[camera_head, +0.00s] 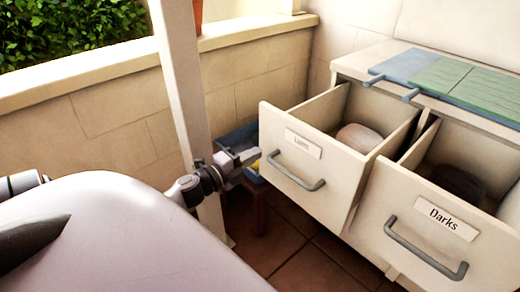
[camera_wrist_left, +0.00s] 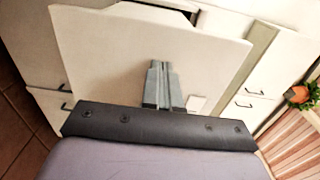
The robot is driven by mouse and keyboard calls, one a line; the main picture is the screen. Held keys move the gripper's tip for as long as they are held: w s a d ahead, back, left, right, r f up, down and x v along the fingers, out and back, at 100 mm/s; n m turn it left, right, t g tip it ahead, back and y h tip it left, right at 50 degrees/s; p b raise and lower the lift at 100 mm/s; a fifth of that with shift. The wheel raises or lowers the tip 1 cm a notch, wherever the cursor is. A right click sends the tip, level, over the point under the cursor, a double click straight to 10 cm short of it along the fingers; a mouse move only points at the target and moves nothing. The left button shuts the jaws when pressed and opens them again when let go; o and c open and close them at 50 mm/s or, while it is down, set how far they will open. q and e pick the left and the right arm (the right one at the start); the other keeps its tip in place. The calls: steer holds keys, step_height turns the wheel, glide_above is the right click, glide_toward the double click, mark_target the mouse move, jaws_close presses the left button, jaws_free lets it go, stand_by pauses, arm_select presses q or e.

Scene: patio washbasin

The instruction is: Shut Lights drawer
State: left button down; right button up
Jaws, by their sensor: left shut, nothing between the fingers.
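The Lights drawer (camera_head: 328,190) is pulled out of the cabinet, with a pale rounded bundle (camera_head: 358,138) inside. Its front carries a small label (camera_head: 303,143), too blurred to read surely, and a grey bar handle (camera_head: 296,173). My left gripper (camera_head: 256,155) is shut and empty, at the left edge of that front. In the left wrist view the closed fingers (camera_wrist_left: 160,72) point at a pale drawer front (camera_wrist_left: 110,50). I cannot tell whether they touch it. My right gripper is not in view.
The Darks drawer (camera_head: 425,200) to the right is also pulled out, holding a dark bundle (camera_head: 459,182). A post (camera_head: 180,80) and a blue crate (camera_head: 236,138) stand behind my left arm. Tiled floor (camera_head: 268,235) shows below.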

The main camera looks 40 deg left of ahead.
mark_target(268, 146)
arm_select(q)
steer(key=shift+w+d, duration=0.1)
steer(key=shift+w, duration=1.4)
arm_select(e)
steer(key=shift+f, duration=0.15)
arm_select(q)
steer(key=shift+w, duration=0.1)
